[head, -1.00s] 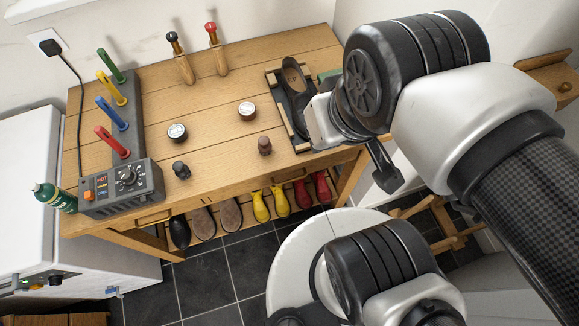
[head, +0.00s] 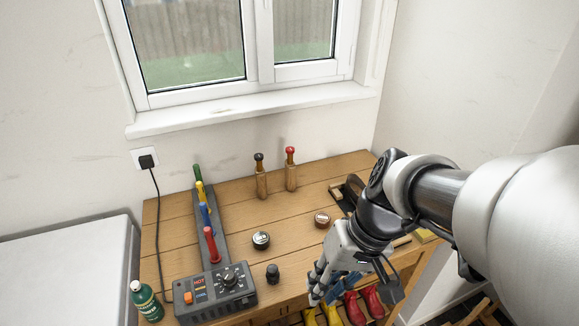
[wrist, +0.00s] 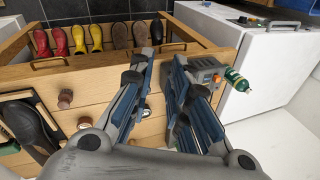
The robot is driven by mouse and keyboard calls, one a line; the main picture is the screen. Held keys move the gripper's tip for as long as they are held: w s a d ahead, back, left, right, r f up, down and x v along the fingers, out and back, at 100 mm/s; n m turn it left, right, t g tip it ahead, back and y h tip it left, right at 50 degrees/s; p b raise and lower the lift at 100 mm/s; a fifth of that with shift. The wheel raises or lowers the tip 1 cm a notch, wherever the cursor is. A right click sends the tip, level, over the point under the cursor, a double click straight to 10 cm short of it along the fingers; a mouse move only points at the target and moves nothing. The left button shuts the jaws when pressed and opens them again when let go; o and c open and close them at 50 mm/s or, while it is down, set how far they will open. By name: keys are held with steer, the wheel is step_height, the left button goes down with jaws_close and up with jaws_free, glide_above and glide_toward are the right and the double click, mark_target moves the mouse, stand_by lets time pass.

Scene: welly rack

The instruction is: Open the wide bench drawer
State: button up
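The wooden bench (head: 300,205) stands against the wall below the window. I cannot tell where the wide drawer's edges run; no drawer is visibly pulled out. My gripper (head: 328,288) hangs at the bench's front edge, fingers pointing down. In the wrist view my gripper (wrist: 163,60) is open and empty, with its blue-padded fingers apart.
Several boots (wrist: 97,36) stand below the bench front. The control box (head: 216,293), green bottle (head: 145,302), round tins (head: 261,240) and a dark-topped knob (head: 272,273) are on or beside the top. A white cabinet (head: 70,265) stands at left.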

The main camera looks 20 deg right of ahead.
steer(key=w+d+f+m+t+y+b, duration=0.1)
steer(key=w+d+f+m+t+y, duration=0.25)
steer(key=d+f, duration=0.5)
steer(key=w+d+f+m+t+y, duration=0.3)
steer(key=w+d+f+m+t, duration=0.1)
steer(key=d+f, duration=0.4)
steer(key=s+d+f+m+t+h, duration=0.4)
steer(key=d+f, duration=0.3)
steer(key=f, duration=0.4)
steer(key=m+t+h, duration=0.3)
steer(key=m+h, duration=0.1)
steer(key=h, duration=0.1)
glide_toward(371, 282)
steer(key=b+x, duration=0.2)
steer(key=x, duration=0.3)
steer(key=b+x, duration=0.2)
steer(key=x, duration=0.3)
steer(key=shift+f, duration=0.25)
steer(key=shift+c, duration=0.4)
jaws_close()
